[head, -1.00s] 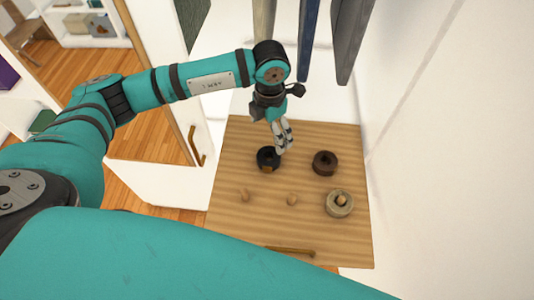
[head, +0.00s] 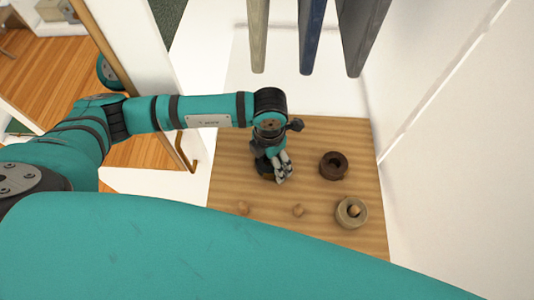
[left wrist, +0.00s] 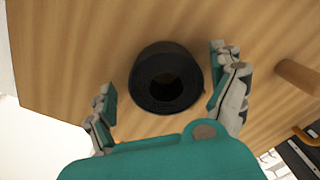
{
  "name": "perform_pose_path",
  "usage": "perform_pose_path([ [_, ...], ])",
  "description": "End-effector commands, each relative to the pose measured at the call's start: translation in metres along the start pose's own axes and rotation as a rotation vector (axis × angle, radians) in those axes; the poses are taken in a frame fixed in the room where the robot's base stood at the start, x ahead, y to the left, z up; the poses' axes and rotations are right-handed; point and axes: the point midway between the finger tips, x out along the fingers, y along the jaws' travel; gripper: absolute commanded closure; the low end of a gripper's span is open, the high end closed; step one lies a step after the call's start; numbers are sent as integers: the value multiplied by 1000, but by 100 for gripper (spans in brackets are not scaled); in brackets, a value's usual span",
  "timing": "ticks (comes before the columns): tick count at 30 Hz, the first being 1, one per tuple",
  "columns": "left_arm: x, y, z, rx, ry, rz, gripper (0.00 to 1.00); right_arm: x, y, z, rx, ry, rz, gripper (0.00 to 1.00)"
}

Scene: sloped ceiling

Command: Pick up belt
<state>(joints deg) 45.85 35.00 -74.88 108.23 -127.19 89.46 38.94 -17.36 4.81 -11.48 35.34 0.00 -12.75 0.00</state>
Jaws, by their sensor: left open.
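A rolled black belt (left wrist: 166,78) lies on a light wooden panel, with its round hole facing the left wrist camera. My left gripper (left wrist: 170,92) is open, with one finger on each side of the black belt and gaps between them. In the head view my left gripper (head: 283,172) is over the panel's left part and hides most of the black belt. A rolled brown belt (head: 333,166) lies to the right of the gripper. A beige rolled belt (head: 351,213) sits around a peg at the lower right. My right gripper is not in view.
The wooden panel (head: 228,150) carries bare pegs (head: 298,210) at the front. Grey and blue garments (head: 312,35) hang above its far edge. A white wall (head: 460,170) stands close on the right. A white door edge (head: 150,182) is on the left.

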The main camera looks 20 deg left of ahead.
Motion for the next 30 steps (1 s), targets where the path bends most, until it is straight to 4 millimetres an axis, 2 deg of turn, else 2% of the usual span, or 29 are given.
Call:
perform_pose_path([
  [3,-1,-1,0,1,-1,-1,6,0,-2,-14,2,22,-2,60],
  [5,-1,-1,0,1,0,-1,6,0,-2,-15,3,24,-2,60],
  [12,-1,0,0,0,0,-1,36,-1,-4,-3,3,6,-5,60],
  [20,-1,0,0,0,-1,0,70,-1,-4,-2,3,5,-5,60],
  [30,-4,1,1,0,-2,0,71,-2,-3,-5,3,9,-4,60],
])
